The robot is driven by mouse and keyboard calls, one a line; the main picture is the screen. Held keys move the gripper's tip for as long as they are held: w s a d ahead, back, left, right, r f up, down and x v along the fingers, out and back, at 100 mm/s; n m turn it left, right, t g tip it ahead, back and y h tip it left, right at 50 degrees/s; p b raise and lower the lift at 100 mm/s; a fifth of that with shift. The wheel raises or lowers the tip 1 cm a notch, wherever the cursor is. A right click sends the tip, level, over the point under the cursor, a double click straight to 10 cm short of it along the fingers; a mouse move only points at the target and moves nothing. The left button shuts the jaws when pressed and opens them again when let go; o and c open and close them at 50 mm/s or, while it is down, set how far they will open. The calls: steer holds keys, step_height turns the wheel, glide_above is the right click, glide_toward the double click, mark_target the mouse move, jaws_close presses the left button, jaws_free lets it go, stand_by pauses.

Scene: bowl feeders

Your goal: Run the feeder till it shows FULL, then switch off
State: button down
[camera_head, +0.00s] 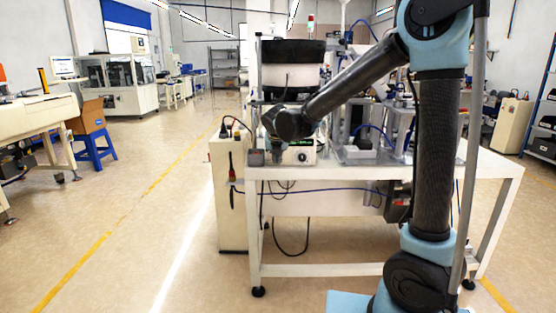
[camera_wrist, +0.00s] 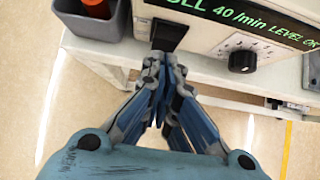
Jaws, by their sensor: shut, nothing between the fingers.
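The feeder's control box (camera_head: 303,156) stands at the front edge of the white table. In the wrist view its green display (camera_wrist: 240,17) reads "40 /min LEVEL OK" after a cut-off word ending in "LL". Below the display are a black switch (camera_wrist: 169,35) and a round black knob (camera_wrist: 243,61) on a scale. The switch's position cannot be told. My gripper (camera_wrist: 164,72) is shut and empty, its tips just below the switch; contact cannot be told. In the head view my gripper (camera_head: 278,155) is in front of the box's left part. The feeder bowl (camera_head: 291,52) stands behind; its contents are hidden.
A grey bin (camera_wrist: 90,27) holding something orange is at the table edge, left of the switch. A beige cabinet (camera_head: 229,195) stands at the table's left end. Clear fixtures and hoses (camera_head: 365,145) are to the right. The floor at left is open.

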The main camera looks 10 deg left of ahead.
steer(key=v, duration=1.1)
steer(key=shift+s+a, duration=0.1)
steer(key=shift+a, duration=0.05)
steer(key=shift+s+d+f+g, duration=0.25)
steer(key=shift+f+g, duration=0.05)
steer(key=shift+f, duration=0.3)
steer(key=w+r+x, duration=0.1)
steer(key=x, duration=1.2)
steer(key=shift+w+a, duration=0.2)
steer(key=shift+w, duration=0.3)
